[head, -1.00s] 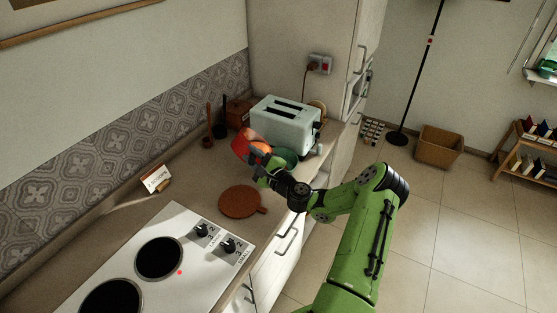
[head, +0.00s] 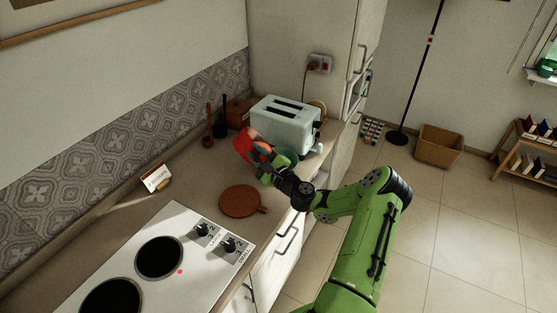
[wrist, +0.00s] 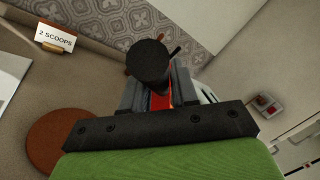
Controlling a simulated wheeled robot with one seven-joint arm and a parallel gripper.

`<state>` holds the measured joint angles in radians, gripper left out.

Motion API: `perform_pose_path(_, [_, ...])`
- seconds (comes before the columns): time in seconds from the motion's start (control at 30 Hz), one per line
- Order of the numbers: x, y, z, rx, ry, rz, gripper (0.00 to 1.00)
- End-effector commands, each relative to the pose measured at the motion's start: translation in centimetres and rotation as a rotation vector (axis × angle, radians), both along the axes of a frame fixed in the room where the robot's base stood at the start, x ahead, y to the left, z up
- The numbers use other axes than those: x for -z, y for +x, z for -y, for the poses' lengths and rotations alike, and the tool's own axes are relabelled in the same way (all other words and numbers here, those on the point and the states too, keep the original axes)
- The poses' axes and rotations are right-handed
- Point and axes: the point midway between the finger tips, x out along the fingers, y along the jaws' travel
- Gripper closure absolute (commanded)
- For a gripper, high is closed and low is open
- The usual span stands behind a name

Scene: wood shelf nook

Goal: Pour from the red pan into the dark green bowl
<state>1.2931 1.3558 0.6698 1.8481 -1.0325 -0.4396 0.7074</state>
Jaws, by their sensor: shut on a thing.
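The red pan (head: 243,144) is held in the air in front of the toaster, steeply tilted. A small orange patch shows at its right edge; I cannot tell whether it is contents. My gripper (head: 268,163) is shut on the pan. In the wrist view, a red strip of the pan (wrist: 160,102) shows between the fingers, below a dark round part. The dark green bowl (head: 289,155) stands on the counter by the toaster, just right of the pan, partly hidden by my gripper. I cannot tell whether anything is inside the bowl.
A pale toaster (head: 285,122) stands right behind the pan and bowl. A round brown board (head: 238,202) lies on the counter in front, near the hob (head: 165,262). A "2 SCOOPS" card (wrist: 55,37) stands by the wall. Dark upright utensils (head: 219,130) stand left of the pan.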

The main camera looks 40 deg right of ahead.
Motion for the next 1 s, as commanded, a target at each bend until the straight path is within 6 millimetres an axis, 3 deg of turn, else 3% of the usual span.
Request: perform_pose_path(1.0, [-0.18,-0.29,0.91,0.0,0.078,0.035,1.0])
